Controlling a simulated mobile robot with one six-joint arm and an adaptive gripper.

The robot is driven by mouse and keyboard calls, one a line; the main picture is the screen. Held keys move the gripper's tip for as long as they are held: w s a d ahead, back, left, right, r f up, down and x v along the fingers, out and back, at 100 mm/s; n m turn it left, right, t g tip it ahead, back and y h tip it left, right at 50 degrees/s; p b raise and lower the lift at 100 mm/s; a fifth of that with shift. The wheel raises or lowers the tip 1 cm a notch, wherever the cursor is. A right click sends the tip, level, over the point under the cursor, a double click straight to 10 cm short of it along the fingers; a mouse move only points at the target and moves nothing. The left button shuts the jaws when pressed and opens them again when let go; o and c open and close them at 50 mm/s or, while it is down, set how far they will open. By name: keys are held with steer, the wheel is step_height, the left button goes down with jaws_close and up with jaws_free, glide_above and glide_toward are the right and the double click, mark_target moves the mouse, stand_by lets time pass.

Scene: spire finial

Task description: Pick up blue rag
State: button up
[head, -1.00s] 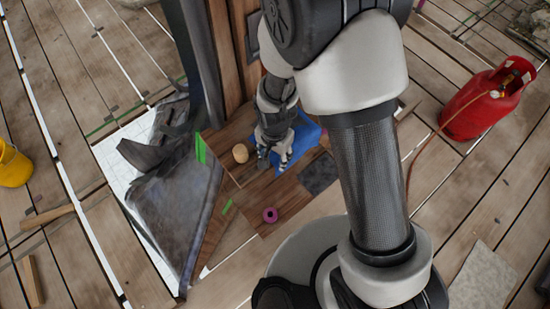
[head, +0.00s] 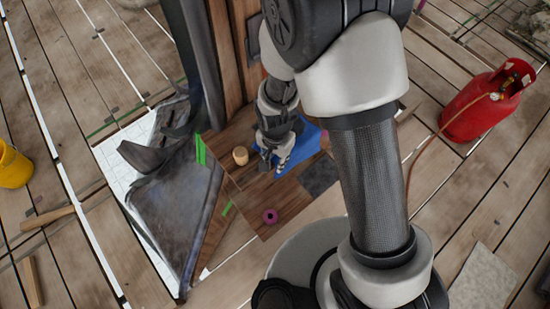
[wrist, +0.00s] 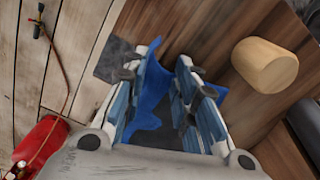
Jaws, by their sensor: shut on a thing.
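The blue rag (head: 303,149) is bunched at my gripper (head: 272,164), over the brown wooden boards beside the post. In the wrist view, the rag (wrist: 152,84) runs between and past the two fingers of my gripper (wrist: 168,65). The fingers are shut on the rag, with a wide gap between their bases. Part of the rag is hidden behind the fingers and my arm. I cannot tell how far it is clear of the boards.
A tan wooden cylinder (head: 240,155) stands close left of my gripper; a magenta ring (head: 270,216) lies nearer. A dark grey square (head: 320,174) lies to the right. Grey sheeting (head: 172,205) is at left, a red gas bottle (head: 489,100) at far right.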

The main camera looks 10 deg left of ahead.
step_height(320, 180, up, 12)
steer(key=p, duration=0.8)
steer(key=shift+f, duration=0.1)
jaws_close()
steer(key=shift+f, duration=0.15)
steer(key=shift+a, duration=0.1)
steer(key=shift+c, duration=1)
jaws_free()
steer(key=o, duration=1.5)
steer(key=shift+w, duration=0.1)
